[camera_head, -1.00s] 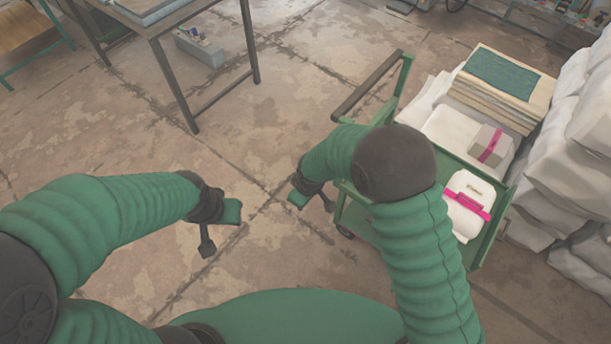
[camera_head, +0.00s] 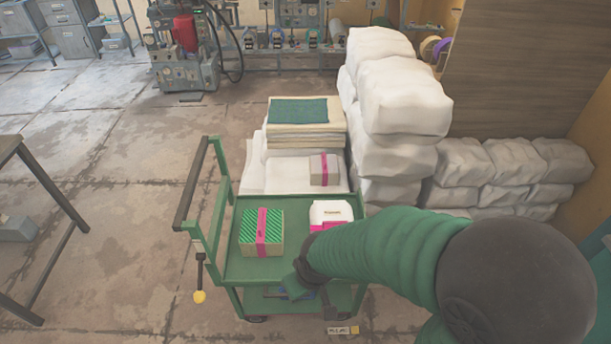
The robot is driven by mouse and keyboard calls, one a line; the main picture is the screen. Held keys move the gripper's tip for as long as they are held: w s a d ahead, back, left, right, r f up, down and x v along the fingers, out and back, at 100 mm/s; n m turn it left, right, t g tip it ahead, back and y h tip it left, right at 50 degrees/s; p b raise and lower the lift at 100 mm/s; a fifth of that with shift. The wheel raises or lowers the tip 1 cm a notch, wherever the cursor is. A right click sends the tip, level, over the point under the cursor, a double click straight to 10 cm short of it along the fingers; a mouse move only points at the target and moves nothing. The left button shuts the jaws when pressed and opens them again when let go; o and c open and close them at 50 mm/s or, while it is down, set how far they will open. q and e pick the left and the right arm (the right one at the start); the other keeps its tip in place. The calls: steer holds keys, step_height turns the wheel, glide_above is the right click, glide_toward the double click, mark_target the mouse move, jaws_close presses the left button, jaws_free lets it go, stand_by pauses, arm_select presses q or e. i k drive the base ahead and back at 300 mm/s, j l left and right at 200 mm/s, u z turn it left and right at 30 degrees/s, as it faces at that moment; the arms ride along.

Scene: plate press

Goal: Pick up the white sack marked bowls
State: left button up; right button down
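A white sack (camera_head: 330,212) with small dark lettering and a pink band lies on the right of the green cart's top tray (camera_head: 290,268). The lettering is too small to read. My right arm hides part of the sack's lower front. My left gripper is out of view.
A green-striped box (camera_head: 262,232) with a pink band sits left of the sack. Behind are a grey box (camera_head: 324,168), stacked boards (camera_head: 305,137) and piled white sacks (camera_head: 400,95). The cart's handle (camera_head: 190,185) rises at left.

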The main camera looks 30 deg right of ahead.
mark_target(323, 215)
steer(key=z, duration=1.3)
